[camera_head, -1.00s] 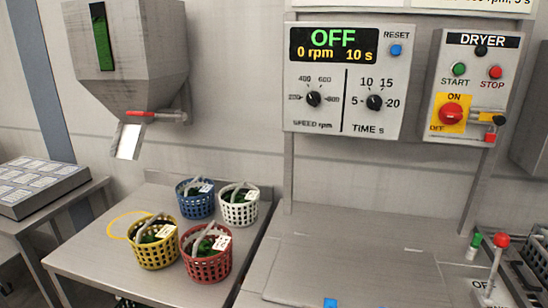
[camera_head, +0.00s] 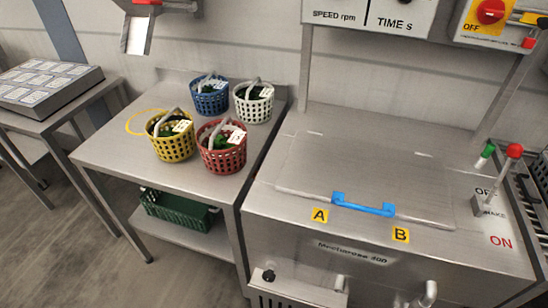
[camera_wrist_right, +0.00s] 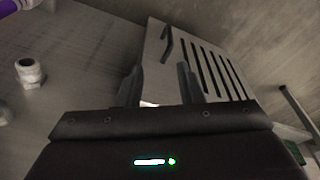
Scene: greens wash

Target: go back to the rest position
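My right gripper (camera_wrist_right: 160,88) shows in the right wrist view. Its two dark fingers stand apart with nothing between them, close to a grey slotted panel (camera_wrist_right: 195,65) of a machine. Neither gripper shows in the head view, and my left gripper is in no view.
A yellow basket (camera_head: 171,140), red basket (camera_head: 222,152), blue basket (camera_head: 210,100) and white basket (camera_head: 254,107) with greens stand on a steel table (camera_head: 110,148). To the right is a steel machine with a closed lid (camera_head: 370,170) and blue handle (camera_head: 363,206). A green crate (camera_head: 180,212) sits below.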

